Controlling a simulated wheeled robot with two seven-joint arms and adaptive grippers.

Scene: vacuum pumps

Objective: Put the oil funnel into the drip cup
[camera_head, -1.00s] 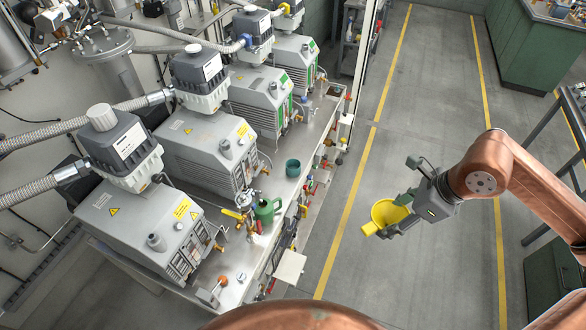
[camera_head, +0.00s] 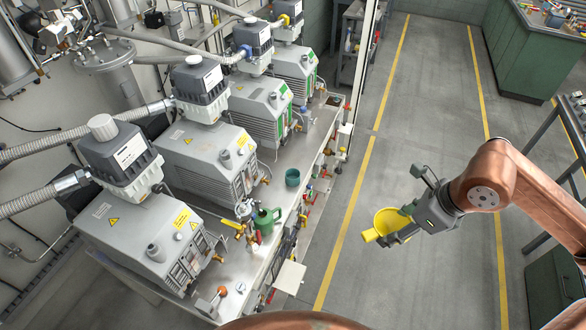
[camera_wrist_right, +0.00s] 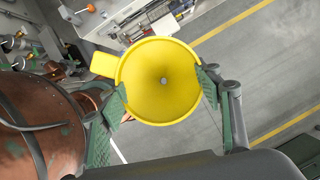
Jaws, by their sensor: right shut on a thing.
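The yellow oil funnel (camera_head: 385,221) is held over the open floor aisle, right of the pump bench. My right gripper (camera_head: 408,214) is shut on it, with a green finger on each side of its cone. In the right wrist view the funnel (camera_wrist_right: 160,78) shows its wide mouth toward the camera, with its tab pointing left. The teal cup (camera_head: 292,178), which looks like the drip cup, stands upright on the bench near its right edge, well left of the funnel and apart from it. My left gripper is out of view.
A green oil can (camera_head: 266,222) stands on the bench nearer than the cup. Grey vacuum pumps (camera_head: 205,155) line the bench's left side. Valves and fittings (camera_head: 307,195) run along its right edge. A small pale plate (camera_head: 290,277) juts out at the front. The aisle floor is clear.

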